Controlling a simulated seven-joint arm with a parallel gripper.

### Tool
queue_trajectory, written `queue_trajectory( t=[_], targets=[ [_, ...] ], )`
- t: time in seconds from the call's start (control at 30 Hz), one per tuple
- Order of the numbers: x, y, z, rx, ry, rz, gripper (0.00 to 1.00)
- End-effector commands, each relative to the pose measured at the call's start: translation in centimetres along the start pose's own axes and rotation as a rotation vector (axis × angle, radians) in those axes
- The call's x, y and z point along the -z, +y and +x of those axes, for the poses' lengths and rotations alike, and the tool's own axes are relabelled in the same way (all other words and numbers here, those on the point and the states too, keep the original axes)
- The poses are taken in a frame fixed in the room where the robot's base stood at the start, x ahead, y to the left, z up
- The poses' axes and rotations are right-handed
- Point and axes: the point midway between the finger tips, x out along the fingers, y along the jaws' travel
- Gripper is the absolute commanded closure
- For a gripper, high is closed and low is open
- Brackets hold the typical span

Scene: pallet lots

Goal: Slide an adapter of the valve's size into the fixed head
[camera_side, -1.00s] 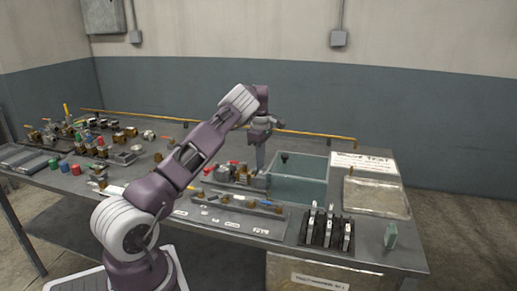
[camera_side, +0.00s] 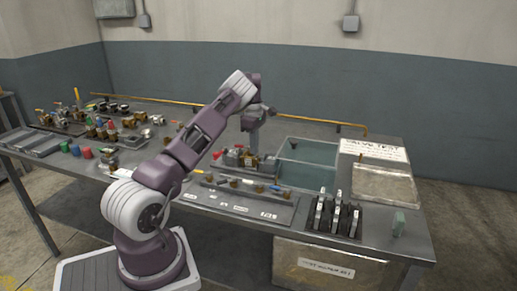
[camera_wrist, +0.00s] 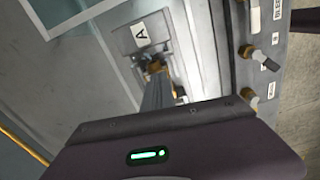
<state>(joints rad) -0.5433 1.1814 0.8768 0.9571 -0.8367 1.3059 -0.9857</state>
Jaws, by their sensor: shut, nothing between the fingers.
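My gripper (camera_side: 254,152) points straight down over the fixture group left of the water tank. In the wrist view its grey fingers (camera_wrist: 157,103) are together, with nothing seen between them. Their ends overlap a brass fitting (camera_wrist: 154,66) beside a plate marked A (camera_wrist: 141,34); I cannot tell whether they touch it. Red-handled valve parts (camera_side: 218,154) sit left of the gripper. I cannot tell which part is the fixed head, or which adapter matches the valve's size.
The open tank (camera_side: 307,160) stands right of the gripper, with a shallow tray (camera_side: 385,184) beyond it. A black rack (camera_side: 335,217) holds several upright pieces at the front. Several fittings and coloured cups (camera_side: 76,150) crowd the left of the bench.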

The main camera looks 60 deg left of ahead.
Motion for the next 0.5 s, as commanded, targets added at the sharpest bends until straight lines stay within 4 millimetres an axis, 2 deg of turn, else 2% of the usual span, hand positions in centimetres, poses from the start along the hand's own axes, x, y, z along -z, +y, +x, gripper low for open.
queue_trajectory(
  t=[0.03, 0.33, 0.5],
  targets=[
    [0.6, 0.0, 0.0, 0.000, 0.009, -0.004, 1.00],
    [0.6, -0.1, 0.1, 0.002, 0.015, -0.005, 1.00],
    [-2.0, 0.0, 0.0, -0.001, 0.009, 0.001, 1.00]
  ],
)
